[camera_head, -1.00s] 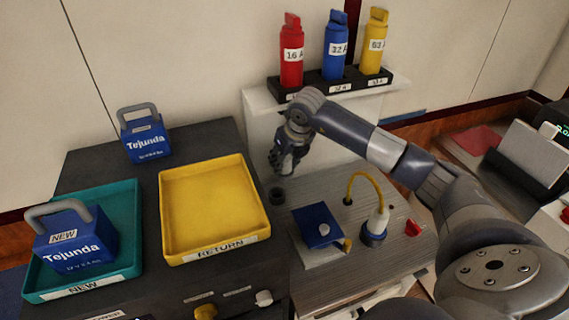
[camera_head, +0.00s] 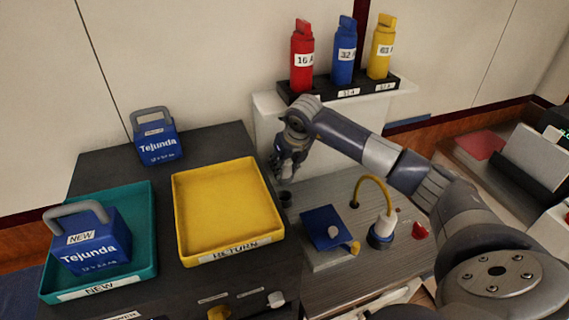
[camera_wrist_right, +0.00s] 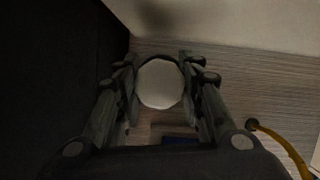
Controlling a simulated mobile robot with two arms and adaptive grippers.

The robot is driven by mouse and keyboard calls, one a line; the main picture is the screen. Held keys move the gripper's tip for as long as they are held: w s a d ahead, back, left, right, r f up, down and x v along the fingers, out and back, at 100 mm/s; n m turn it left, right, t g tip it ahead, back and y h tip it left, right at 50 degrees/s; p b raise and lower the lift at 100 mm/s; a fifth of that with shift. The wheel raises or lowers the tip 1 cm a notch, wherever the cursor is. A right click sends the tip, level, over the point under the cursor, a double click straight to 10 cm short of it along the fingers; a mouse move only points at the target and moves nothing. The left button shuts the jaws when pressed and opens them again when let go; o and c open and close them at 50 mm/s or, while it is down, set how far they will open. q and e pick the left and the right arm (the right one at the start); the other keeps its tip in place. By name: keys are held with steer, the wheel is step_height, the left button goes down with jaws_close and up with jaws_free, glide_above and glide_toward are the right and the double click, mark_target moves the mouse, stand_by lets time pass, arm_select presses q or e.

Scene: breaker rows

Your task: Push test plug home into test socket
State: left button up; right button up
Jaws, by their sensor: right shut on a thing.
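A white plug with a blue collar (camera_head: 381,231), the likely test plug, stands upright on the grey bench with a yellow cable (camera_head: 373,183) at its top. Whether it sits fully in a socket is hidden. My right gripper (camera_head: 284,177) points down, left of the plug and apart from it, just above a short dark cylinder (camera_head: 286,199). In the wrist view its fingers flank a white round-ended thing (camera_wrist_right: 160,84) and are shut on it. What that thing is, and whether it touches the dark cylinder, I cannot tell. My left gripper is not in view.
A blue-topped box (camera_head: 325,227) stands between the dark cylinder and the plug. A yellow RETURN tray (camera_head: 228,252) lies empty to the left. A teal NEW tray (camera_head: 148,232) holds a blue battery (camera_head: 90,238). Red, blue and yellow cylinders stand on the rear shelf (camera_head: 268,101).

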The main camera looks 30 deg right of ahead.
mark_target(284, 178)
steer(key=shift+f+b, duration=1.1)
steer(key=shift+f, duration=1.4)
steer(key=shift+b, duration=0.7)
steer(key=shift+f, duration=0.15)
steer(key=shift+f+b, duration=0.35)
steer(key=shift+b, duration=0.1)
steer(key=shift+f+b, duration=1.15)
steer(key=shift+f, duration=0.2)
steer(key=o, duration=1.3)
steer(key=shift+c, duration=0.2)
